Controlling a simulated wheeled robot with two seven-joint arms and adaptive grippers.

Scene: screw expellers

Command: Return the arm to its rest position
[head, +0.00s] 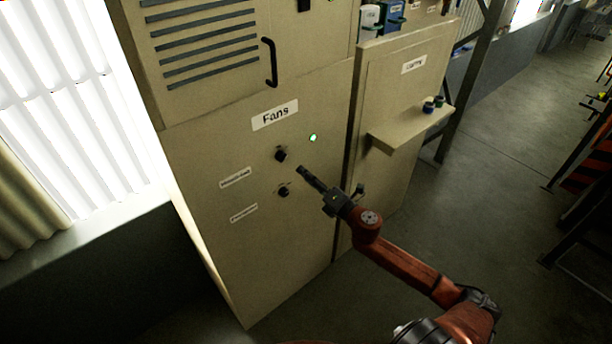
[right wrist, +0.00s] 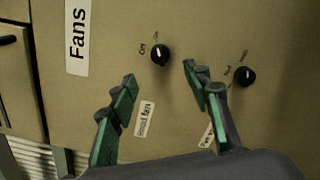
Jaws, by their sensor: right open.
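My right arm (head: 400,262) reaches in from the lower right of the head view. Its gripper (head: 303,172) is in front of the beige Fans cabinet (head: 230,270), close to two black rotary knobs. The upper knob (head: 280,155) is left of the fingertips and the lower knob (head: 284,191) is below them. In the right wrist view the gripper (right wrist: 158,82) has its green-padded fingers spread, with nothing between them. The upper knob (right wrist: 160,55) shows beyond the gap and the lower knob (right wrist: 244,76) is to the right. My left gripper is not in view.
A green light (head: 313,138) glows on the cabinet. To the right, a second cabinet has a small ledge (head: 410,128) with buttons. Open floor (head: 500,170) lies to the right. Dark metal frames stand at the right edge. A bright window (head: 75,110) is at left.

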